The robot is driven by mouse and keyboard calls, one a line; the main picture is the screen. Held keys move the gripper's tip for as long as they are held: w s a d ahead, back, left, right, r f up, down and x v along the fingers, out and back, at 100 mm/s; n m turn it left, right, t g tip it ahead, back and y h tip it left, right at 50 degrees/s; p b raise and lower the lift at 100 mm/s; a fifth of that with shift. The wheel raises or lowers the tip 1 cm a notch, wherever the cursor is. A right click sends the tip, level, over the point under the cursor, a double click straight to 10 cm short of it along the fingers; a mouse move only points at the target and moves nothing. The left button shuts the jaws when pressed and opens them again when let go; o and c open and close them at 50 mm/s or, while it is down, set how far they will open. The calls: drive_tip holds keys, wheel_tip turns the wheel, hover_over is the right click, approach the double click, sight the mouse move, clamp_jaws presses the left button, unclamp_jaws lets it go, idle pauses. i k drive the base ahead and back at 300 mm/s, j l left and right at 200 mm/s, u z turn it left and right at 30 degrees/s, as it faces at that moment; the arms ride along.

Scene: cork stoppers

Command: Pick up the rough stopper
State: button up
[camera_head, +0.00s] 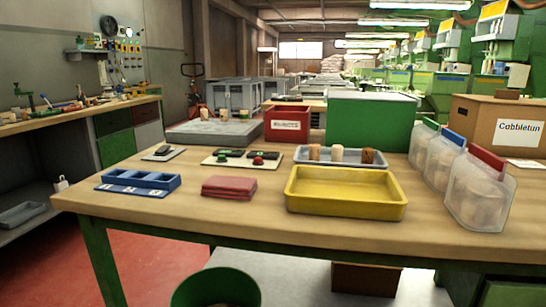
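Three cork stoppers stand in a grey-blue tray (300,157) behind the yellow tray, near the middle of the table. The left stopper (315,152) is tan and the middle stopper (337,154) is pale. The right stopper (368,156) is darker and browner, and looks the roughest of the three, though fine texture is hard to make out. The yellow tray's wall partly hides the grey-blue tray. My gripper does not show in this view.
An empty yellow tray (345,205) stands in front. Bags (478,190) stand at right, a green box (370,121) and red bin (287,124) behind. A blue compartment tray (139,181) and red cloths (229,187) lie left. More stoppers (224,115) stand on a grey slab (215,132).

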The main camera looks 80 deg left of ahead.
sight(367, 155)
drive_tip(key=u, duration=2.55)
